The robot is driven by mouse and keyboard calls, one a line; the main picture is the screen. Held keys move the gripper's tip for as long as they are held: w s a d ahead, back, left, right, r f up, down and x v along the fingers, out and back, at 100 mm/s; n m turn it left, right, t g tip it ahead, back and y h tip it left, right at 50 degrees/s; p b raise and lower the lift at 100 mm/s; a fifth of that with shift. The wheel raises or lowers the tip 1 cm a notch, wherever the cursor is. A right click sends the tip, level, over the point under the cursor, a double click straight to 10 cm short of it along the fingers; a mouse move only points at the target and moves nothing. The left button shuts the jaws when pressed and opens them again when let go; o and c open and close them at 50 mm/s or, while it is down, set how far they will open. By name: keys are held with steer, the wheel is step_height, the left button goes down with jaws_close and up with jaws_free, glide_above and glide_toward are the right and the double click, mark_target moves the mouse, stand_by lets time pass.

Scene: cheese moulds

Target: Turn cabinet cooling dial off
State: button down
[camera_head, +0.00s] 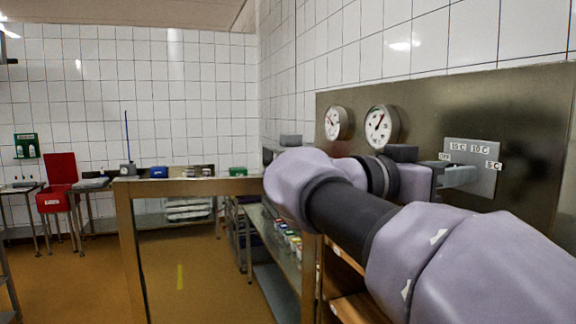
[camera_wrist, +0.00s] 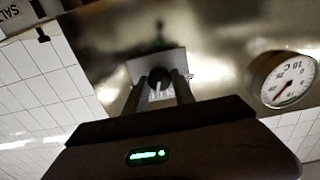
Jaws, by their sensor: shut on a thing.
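The cooling dial's grey label plate (camera_head: 484,183) is on the steel panel at the right, marked OFF, 15 C, 10 C and 5 C. My gripper (camera_head: 462,174) reaches the plate from the left and covers the knob in the head view. In the wrist view, the dark round knob (camera_wrist: 160,77) sits between the two fingers of my gripper (camera_wrist: 160,90), in front of the plate (camera_wrist: 174,62). The fingers are shut on the knob. I cannot tell which mark the knob points to.
Two round gauges (camera_head: 381,127) are on the steel panel (camera_head: 430,105) left of the plate; one gauge (camera_wrist: 290,80) shows at the right in the wrist view. Shelves with small containers (camera_head: 290,243) stand below my arm.

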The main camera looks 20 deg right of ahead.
steer(key=shift+n, duration=0.3)
steer(key=shift+w+f+n+p, duration=0.1)
steer(key=shift+n+p, duration=2.5)
steer(key=shift+n, duration=1.75)
steer(key=shift+w+n+p, duration=0.1)
steer(key=shift+n+p, duration=2.5)
steer(key=shift+n, duration=1.75)
steer(key=c, duration=1.1)
jaws_free()
